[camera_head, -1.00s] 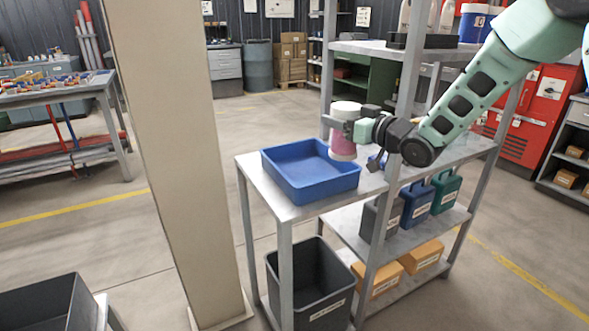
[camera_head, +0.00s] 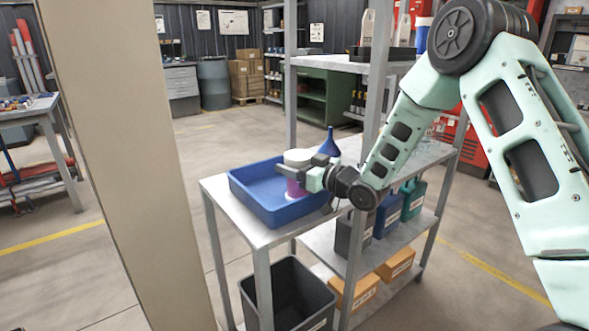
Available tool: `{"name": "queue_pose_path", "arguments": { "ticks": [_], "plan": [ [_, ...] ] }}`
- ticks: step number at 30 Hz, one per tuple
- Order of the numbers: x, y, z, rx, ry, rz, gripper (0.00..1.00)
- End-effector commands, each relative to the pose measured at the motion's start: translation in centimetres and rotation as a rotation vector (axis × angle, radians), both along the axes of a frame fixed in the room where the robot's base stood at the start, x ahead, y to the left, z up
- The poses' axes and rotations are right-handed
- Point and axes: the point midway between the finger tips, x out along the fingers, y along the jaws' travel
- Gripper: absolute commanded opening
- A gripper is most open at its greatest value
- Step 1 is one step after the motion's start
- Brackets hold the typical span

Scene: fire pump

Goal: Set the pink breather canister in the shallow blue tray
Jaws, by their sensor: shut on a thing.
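The shallow blue tray (camera_head: 243,197) lies on the metal shelf top. The canister is at the right end of the tray, with its lower part inside the tray's outline. I cannot tell whether its base touches the tray floor. The gripper and the tray's rim hide part of the canister.
A blue funnel (camera_head: 329,144) stands just behind the gripper. A shelf post (camera_head: 374,85) rises close to my arm. A dark bin (camera_head: 290,292) stands below the tray, and a wide beige pillar (camera_head: 120,150) is at left. The tray's left part is empty.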

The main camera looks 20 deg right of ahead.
Motion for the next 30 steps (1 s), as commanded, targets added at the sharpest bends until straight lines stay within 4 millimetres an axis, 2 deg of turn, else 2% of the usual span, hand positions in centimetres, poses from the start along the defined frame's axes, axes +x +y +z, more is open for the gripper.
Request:
{"name": "queue_pose_path", "arguments": {
  "ticks": [2,7,8,10,22,26,30],
  "plan": [
    [0.0,0.0,-0.7,0.001,-0.002,0.0,0.31],
    [0.0,0.0,-0.7,0.0,-0.002,0.0,0.31],
    [0.0,0.0,-0.8,-0.001,0.001,0.0,0.66],
    [0.0,0.0,-0.8,-0.001,0.001,0.0,0.85],
    [-0.6,-0.5,-0.7,-0.001,-0.001,-0.001,0.85],
    [-2.3,-1.6,-0.8,-0.001,-0.001,-0.002,0.85],
    [-4.8,-3.2,-0.8,-0.001,0.001,-0.003,0.85]
  ]
}}
